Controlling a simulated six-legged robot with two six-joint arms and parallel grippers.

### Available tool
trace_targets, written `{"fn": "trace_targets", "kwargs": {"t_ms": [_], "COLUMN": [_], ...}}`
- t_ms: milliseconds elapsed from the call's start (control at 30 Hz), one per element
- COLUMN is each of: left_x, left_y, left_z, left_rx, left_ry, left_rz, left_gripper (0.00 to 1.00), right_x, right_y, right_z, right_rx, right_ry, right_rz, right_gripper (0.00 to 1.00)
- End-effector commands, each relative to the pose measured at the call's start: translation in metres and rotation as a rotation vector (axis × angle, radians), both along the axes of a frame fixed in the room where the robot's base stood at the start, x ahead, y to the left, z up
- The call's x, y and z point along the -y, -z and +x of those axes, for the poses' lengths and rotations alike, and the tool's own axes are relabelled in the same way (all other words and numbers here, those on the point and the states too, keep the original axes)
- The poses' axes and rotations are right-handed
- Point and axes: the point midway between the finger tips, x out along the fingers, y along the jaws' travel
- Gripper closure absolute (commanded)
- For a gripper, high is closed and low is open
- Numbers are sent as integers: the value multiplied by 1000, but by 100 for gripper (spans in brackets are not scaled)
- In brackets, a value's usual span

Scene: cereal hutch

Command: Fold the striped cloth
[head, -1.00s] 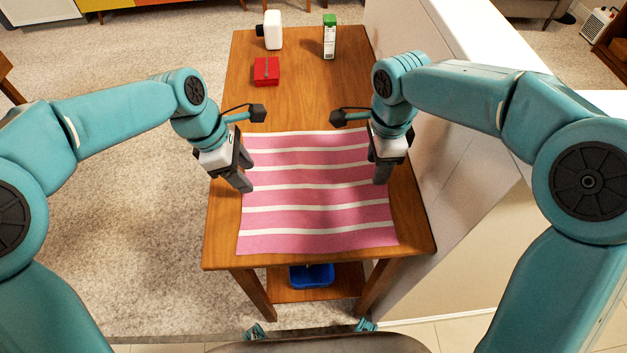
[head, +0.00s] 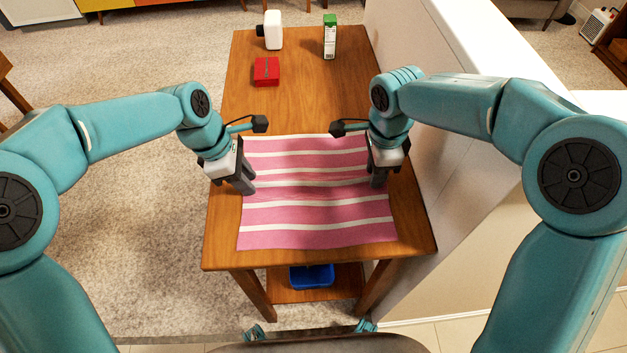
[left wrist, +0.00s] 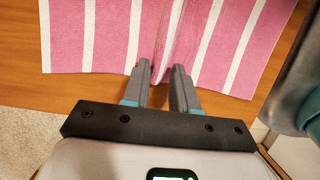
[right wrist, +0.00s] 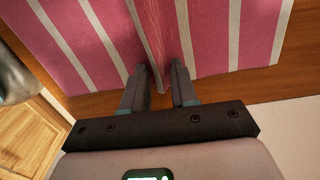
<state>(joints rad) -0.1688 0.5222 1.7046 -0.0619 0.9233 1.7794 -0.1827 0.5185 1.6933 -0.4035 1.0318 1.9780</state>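The pink-and-white striped cloth (head: 316,237) lies spread on the wooden table, with a raised ridge running across its middle between my two grippers. My left gripper (head: 248,190) points down at the cloth's left edge; in the left wrist view its fingers (left wrist: 162,72) stand a small gap apart with the ridge (left wrist: 180,40) running up from between them. My right gripper (head: 377,184) is at the right edge; in the right wrist view its fingers (right wrist: 160,70) stand on either side of the ridge's end (right wrist: 153,45). Whether either pair clamps the cloth is unclear.
A red box (head: 267,71), a white bottle (head: 273,30) and a green-and-white carton (head: 330,37) stand at the table's far end. A blue bin (head: 312,276) sits on the lower shelf. A pale wall (head: 450,130) runs close along the table's right side.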

Motion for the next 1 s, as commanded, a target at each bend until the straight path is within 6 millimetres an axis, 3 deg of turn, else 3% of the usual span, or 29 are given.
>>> {"fn": "trace_targets", "kwargs": {"t_ms": [33, 167, 633, 1000], "left_x": [0, 0, 0, 0], "left_y": [0, 0, -3, -38], "left_z": [0, 0, 0, 0], "left_rx": [-1, -1, 0, 0], "left_ry": [0, 0, 0, 0], "left_rz": [0, 0, 0, 0], "left_gripper": [82, 100, 100, 100], "right_x": [0, 0, 0, 0], "right_y": [1, 1, -2, -38], "right_z": [0, 0, -1, 0], "right_rx": [-2, -2, -3, -2], "right_ry": [0, 0, 0, 0], "right_rz": [0, 0, 0, 0], "right_gripper": [82, 100, 100, 100]}}
